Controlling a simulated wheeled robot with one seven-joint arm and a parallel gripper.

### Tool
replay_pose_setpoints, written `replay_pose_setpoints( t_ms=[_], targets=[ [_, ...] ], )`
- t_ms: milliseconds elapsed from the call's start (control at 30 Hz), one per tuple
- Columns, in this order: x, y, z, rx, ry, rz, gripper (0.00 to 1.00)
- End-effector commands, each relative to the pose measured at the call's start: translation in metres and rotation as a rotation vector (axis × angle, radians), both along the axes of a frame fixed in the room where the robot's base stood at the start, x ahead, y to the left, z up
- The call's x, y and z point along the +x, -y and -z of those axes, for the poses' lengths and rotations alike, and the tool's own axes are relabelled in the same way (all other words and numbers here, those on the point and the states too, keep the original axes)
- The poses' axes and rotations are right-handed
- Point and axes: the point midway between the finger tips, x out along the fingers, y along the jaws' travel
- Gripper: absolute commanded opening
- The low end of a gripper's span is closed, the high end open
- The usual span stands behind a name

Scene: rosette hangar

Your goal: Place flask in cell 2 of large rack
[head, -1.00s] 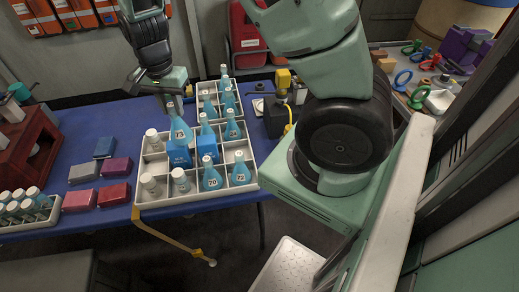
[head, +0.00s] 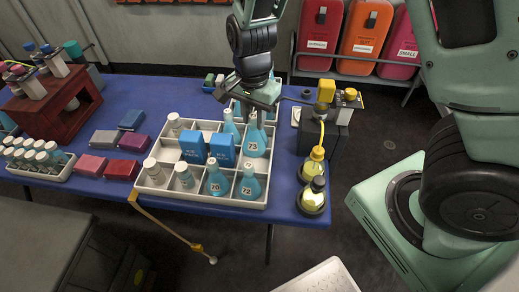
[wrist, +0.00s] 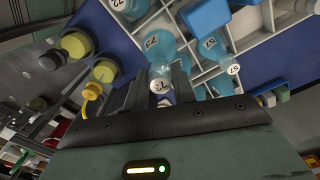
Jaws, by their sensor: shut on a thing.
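My gripper (head: 262,97) is shut on the neck of a blue flask labelled 73 (head: 255,140). The flask hangs upright over the right side of the large white rack (head: 205,197); I cannot tell if its base touches the rack. In the wrist view the flask (wrist: 159,50) has its pale cap between the fingers (wrist: 158,88). Flask 70 (head: 218,182) and flask 72 (head: 249,186) stand in front cells. Two blue boxes (head: 222,149) stand in middle cells left of the held flask. Another flask (head: 229,125) stands behind. No cell numbers are readable.
Two yellow flasks (head: 313,195) stand right of the rack near a dark device (head: 318,133). Coloured boxes (head: 122,170) and a vial rack (head: 37,162) lie left. A left middle cell looks empty.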

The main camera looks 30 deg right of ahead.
Motion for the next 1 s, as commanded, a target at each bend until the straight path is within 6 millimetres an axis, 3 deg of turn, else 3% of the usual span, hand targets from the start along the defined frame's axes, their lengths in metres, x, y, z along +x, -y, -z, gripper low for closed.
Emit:
replay_pose_setpoints(
  t_ms=[100,567,967,1000],
  targets=[
    [0.0,0.001,0.023,-0.001,-0.003,0.003,0.0],
    [0.0,0.001,0.071,0.0,-0.004,0.002,0.0],
    [0.0,0.001,0.077,0.001,0.001,0.001,0.0],
    [0.0,0.001,0.077,0.001,0.001,0.001,0.34]
  ],
)
